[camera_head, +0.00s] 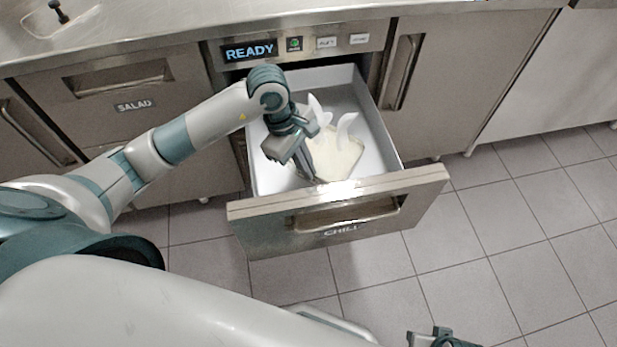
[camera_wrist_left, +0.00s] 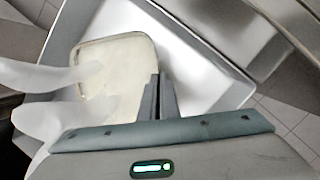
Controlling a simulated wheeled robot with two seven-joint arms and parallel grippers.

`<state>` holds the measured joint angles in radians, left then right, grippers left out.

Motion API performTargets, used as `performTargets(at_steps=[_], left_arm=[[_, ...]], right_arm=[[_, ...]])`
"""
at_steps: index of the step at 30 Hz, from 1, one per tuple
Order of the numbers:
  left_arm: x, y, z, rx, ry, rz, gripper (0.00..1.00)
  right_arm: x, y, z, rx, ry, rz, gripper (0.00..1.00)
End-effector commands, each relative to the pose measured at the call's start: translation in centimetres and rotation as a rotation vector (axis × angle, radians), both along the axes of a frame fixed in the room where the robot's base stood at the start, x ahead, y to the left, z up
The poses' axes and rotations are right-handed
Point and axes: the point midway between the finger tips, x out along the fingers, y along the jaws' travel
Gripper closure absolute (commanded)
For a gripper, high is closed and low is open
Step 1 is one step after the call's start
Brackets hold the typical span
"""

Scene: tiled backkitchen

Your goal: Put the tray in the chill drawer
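The tray (camera_head: 345,160) is a flat cream-coloured slab with rounded corners and a thin darker rim. It is inside the open chill drawer (camera_head: 389,149), and I cannot tell whether it rests fully on the floor. It also shows in the left wrist view (camera_wrist_left: 122,58). My left gripper (camera_head: 309,172) reaches down into the drawer at the tray's edge. In the left wrist view its fingers (camera_wrist_left: 158,80) are close together with the tray's rim between their tips. My right gripper (camera_head: 432,338) is cut off at the bottom edge, away from the drawer.
White curved pieces (camera_head: 346,129) stand up over the tray. The drawer front (camera_head: 340,205) has a recessed handle. A panel (camera_head: 249,51) above reads READY. The salad drawer (camera_head: 125,95) on the left and the cabinet door (camera_head: 440,80) on the right are closed. The tiled floor is clear.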

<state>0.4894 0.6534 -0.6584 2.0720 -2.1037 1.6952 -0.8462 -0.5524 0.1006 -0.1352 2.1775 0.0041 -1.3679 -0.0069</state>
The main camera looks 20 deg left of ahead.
Motion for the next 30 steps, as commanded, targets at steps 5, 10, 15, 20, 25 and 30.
performTargets(at_steps=[5,10,15,20,25,30], left_arm=[[0.1,-0.1,-1.6,-0.003,-0.003,0.0,1.0],[0.1,-0.1,-1.8,-0.003,-0.005,-0.002,1.0],[0.1,-0.1,-1.8,-0.003,-0.005,-0.002,1.0],[0.1,-0.1,-2.5,-0.003,-0.003,0.0,1.0],[0.0,-0.1,-4.4,-0.003,-0.001,0.0,1.0],[0.1,-0.1,-5.5,-0.003,-0.004,-0.001,1.0]], right_arm=[[-0.1,-0.1,-0.3,-0.003,0.006,-0.001,0.6],[0.0,-0.2,-0.2,-0.003,0.004,-0.001,0.6],[0.1,-0.1,-0.1,-0.002,0.001,-0.001,0.6],[0.1,-0.1,0.0,-0.002,-0.001,0.0,0.6],[0.2,-0.1,0.0,-0.002,-0.003,0.001,0.6],[0.2,-0.1,-0.1,-0.002,-0.002,0.001,0.6]])
